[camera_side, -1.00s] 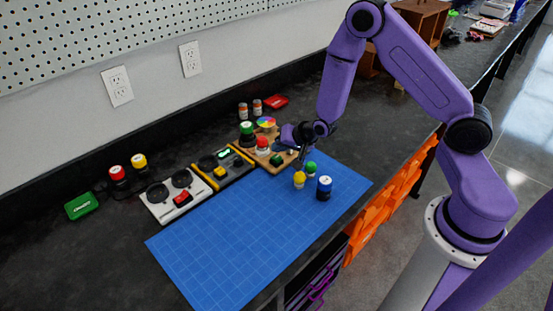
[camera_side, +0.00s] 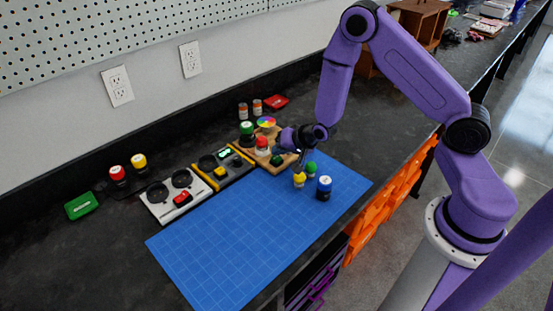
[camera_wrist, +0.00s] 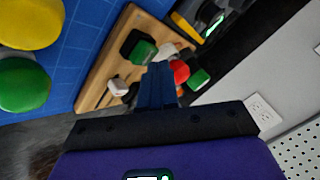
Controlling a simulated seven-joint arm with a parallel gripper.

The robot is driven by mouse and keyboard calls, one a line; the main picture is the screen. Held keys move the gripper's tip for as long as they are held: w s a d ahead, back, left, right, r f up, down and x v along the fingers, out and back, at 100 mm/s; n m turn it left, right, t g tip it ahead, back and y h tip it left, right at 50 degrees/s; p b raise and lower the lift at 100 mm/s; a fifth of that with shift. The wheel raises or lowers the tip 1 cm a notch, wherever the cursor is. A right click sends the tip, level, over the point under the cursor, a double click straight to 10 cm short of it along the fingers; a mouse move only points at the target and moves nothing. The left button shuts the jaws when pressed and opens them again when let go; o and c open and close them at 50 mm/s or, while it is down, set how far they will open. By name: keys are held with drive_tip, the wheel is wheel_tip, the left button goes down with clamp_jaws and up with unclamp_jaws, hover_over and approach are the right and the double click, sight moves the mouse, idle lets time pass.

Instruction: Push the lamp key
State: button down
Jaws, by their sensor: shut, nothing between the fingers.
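A tan wooden board (camera_side: 283,168) lies at the back edge of the blue mat, and it also shows in the wrist view (camera_wrist: 97,88). A green block-like key on a dark base (camera_wrist: 141,51) sits on the board; it also shows in the side view (camera_side: 277,160). A small pale pinkish piece (camera_wrist: 117,87) is on the board too. I cannot tell which piece is the lamp key. My gripper (camera_wrist: 158,72) is shut and empty, over the board beside the green key.
Yellow-topped (camera_side: 299,180), green-topped (camera_side: 310,168) and blue-topped (camera_side: 324,187) jars stand on the mat close by. Red-topped (camera_side: 262,143) and green-topped (camera_side: 246,128) jars stand by the board. A yellow-black panel (camera_side: 238,178) and white panel (camera_side: 158,208) lie left. The mat's front (camera_side: 225,255) is clear.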

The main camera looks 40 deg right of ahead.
sight(279, 158)
drive_tip(key=shift+f, duration=0.4)
idle(0.3)
drive_tip(key=shift+r, duration=1.05)
drive_tip(key=shift+r, duration=3)
